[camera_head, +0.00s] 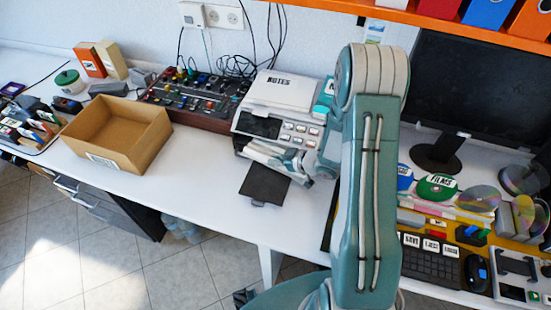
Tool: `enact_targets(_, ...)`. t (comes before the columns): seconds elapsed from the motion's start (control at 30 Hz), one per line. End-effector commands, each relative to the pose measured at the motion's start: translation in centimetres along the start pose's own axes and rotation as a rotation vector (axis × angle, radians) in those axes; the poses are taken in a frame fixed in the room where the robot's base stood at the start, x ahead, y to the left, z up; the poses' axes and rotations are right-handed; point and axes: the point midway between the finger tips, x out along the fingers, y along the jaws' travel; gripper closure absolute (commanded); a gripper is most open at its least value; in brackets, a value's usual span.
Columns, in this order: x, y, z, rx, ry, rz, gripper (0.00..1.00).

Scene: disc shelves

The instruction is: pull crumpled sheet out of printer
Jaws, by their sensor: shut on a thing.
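The printer (281,92) stands on the white desk at the back middle, a light box with a "NOTES" label on top and pale buttons on its front. A dark output flap (266,184) sticks out below it. My gripper (283,158) is at the printer's front opening, reached from the right by my teal and white arm. It is shut on a pale crumpled sheet (262,151), of which only a small part shows in the opening. The fingertips are small and partly hidden, and the sheet's inner part is hidden in the printer.
An open cardboard box (120,133) stands left of the printer, with bare desk (195,165) between. A mixer panel (193,97) with cables stands behind. A monitor (478,88), keyboard (430,262), discs and disc cases fill the right. An orange shelf (440,22) overhangs the back.

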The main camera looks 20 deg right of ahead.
Motion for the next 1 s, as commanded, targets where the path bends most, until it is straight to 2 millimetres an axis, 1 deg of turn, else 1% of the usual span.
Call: enact_targets(1.0, -1.0, -5.2, 0.2, 0.0, 0.0, -0.002, 1.0)
